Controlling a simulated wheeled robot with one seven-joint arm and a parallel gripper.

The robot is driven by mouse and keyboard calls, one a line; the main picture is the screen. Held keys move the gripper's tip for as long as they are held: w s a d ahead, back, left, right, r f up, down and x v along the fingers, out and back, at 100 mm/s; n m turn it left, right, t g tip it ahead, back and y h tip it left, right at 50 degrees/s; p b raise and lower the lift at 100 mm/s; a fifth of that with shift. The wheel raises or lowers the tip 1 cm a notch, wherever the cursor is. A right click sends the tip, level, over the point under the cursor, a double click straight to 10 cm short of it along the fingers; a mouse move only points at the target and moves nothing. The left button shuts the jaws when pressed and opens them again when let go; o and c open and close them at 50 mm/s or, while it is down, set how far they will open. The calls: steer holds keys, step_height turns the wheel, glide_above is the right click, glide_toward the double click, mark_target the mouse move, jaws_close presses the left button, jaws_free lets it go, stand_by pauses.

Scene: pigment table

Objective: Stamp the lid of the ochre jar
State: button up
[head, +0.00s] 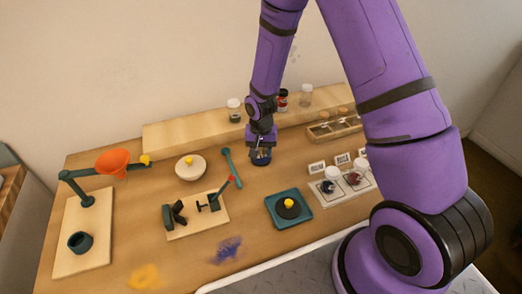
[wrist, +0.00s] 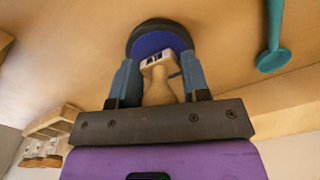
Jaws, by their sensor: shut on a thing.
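My gripper (head: 262,146) is at the middle of the table, pointing down. In the wrist view its two blue-grey fingers (wrist: 158,85) are shut on the pale wooden handle of a stamp (wrist: 160,92). A white label with dark marks shows on the stamp's head. Just beyond the head is a round ink pad (wrist: 157,42) with a blue face and black rim. It also shows in the head view as a dark disc (head: 261,160) under my gripper. I cannot tell whether the stamp touches it. I cannot make out which jar is ochre; small jars (head: 234,108) stand on the back shelf.
A teal tray (head: 274,221) with a black disc is in front. A teal spoon-like tool (head: 231,168) lies near my gripper. Jars with cards stand on a white board (head: 347,192) at right.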

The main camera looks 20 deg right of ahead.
steer(key=shift+r, duration=3.45)
